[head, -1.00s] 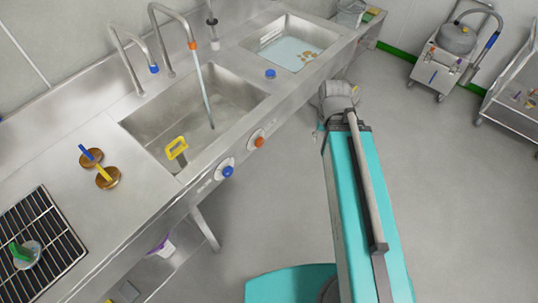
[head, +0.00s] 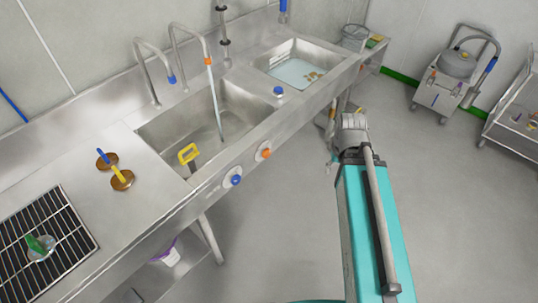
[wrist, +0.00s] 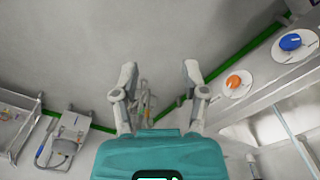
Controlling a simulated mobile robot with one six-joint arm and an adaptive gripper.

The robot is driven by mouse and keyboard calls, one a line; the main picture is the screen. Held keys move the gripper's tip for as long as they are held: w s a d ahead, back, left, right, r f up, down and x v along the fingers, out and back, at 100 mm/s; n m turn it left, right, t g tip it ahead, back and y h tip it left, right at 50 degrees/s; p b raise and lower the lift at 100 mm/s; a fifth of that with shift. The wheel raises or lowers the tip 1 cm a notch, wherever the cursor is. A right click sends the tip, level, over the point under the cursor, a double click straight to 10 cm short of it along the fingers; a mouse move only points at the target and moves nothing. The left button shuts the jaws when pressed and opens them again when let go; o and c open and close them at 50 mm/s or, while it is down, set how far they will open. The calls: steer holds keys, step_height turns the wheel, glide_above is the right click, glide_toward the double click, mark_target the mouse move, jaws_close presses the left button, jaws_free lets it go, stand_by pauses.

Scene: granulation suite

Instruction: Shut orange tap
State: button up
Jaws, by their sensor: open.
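The orange tap knob (head: 264,153) sits on a pale round plate on the sink's front face. It also shows in the wrist view (wrist: 234,82), right of my gripper. The orange-banded spout (head: 208,62) has a stream of water (head: 216,105) running into the large sink basin (head: 235,107). My gripper (wrist: 160,72) is open, with its two fingers apart and nothing between them. It is off to the side of the orange knob and not touching it. In the head view my arm mostly hides the gripper.
A blue knob (head: 236,180) sits beside the orange one, under a blue-banded spout (head: 172,79). A yellow-handled tool (head: 188,154) stands at the basin's left end. A smaller basin (head: 297,66) lies farther along. A wheeled machine (head: 446,88) and steel cart (head: 515,125) stand right; floor between is clear.

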steer(key=o, duration=0.4)
steer(key=shift+f, duration=0.15)
steer(key=shift+o, duration=0.9)
steer(key=shift+w+a+f+b, duration=0.1)
steer(key=shift+a+f+b, duration=0.15)
steer(key=shift+b, duration=0.15)
steer(key=m+t+y+b, duration=1.25)
steer(key=m+b, duration=1.35)
steer(key=b, duration=1.7)
glide_toward(268, 154)
steer(key=d+g+y, duration=0.2)
steer(key=d, duration=0.1)
steer(key=shift+s+d+f+t, duration=0.1)
steer(key=shift+s+f+t, duration=0.15)
steer(key=shift+s, duration=0.1)
steer(key=shift+w, duration=0.1)
steer(key=x, duration=1.3)
steer(key=shift+w+a+f, duration=0.1)
steer(key=shift+w+a, duration=0.05)
steer(key=shift+a, duration=0.15)
